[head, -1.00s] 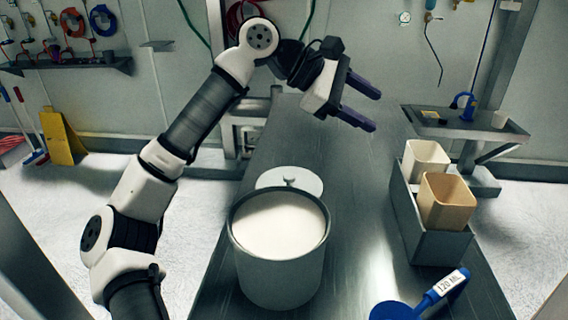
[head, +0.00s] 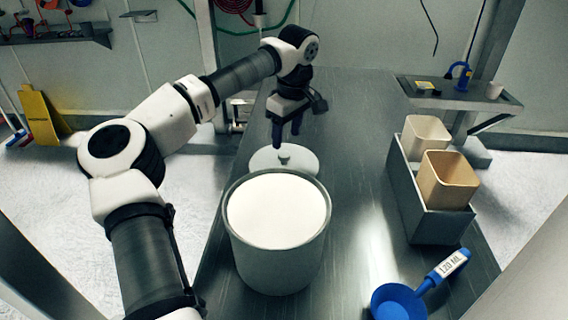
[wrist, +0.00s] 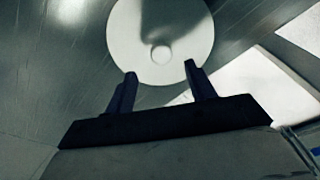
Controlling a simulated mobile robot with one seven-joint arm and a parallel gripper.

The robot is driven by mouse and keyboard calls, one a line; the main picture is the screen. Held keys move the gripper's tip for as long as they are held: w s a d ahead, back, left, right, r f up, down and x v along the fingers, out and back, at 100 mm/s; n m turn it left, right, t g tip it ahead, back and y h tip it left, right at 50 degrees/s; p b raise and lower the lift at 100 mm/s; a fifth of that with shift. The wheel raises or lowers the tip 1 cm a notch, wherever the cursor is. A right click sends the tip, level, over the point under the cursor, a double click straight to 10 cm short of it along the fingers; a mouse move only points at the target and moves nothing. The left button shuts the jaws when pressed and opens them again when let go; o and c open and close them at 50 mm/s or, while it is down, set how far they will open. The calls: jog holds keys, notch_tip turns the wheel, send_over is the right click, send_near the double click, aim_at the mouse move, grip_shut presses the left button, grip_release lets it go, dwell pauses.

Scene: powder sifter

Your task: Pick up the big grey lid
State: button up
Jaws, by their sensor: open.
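The big grey lid (head: 262,158) is a pale round disc with a small knob (head: 284,154) at its centre. It lies flat on the metal table behind the big pot, whose rim hides its near edge. In the wrist view the lid (wrist: 160,25) shows at the top centre, with its knob (wrist: 161,54) just beyond and between the fingertips. My gripper (head: 286,136) points down above the far part of the lid, open and empty. In the wrist view its two dark fingers (wrist: 160,72) are spread apart, with nothing between them. Their exact height above the lid is hard to tell.
The big pot (head: 245,258) of white powder stands in front of the lid. A grey bin (head: 436,226) with a white container (head: 426,133) and a tan container (head: 447,180) stands at right. A blue scoop (head: 399,300) lies front right. The table (head: 350,120) behind is clear.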

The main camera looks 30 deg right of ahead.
aim_at(284, 153)
jog(key=shift+w+a+f+p, duration=0.15)
jog(key=shift+f+p, duration=0.25)
jog(key=shift+f, duration=1.05)
jog(key=shift+s+a+f+p, duration=0.1)
jog(key=shift+f+p, duration=0.3)
jog(key=shift+f, duration=1.05)
jog(key=c, duration=1)
jog(key=shift+c, duration=0.2)
jog(key=shift+w+r, duration=0.1)
jog(key=shift+r, duration=0.05)
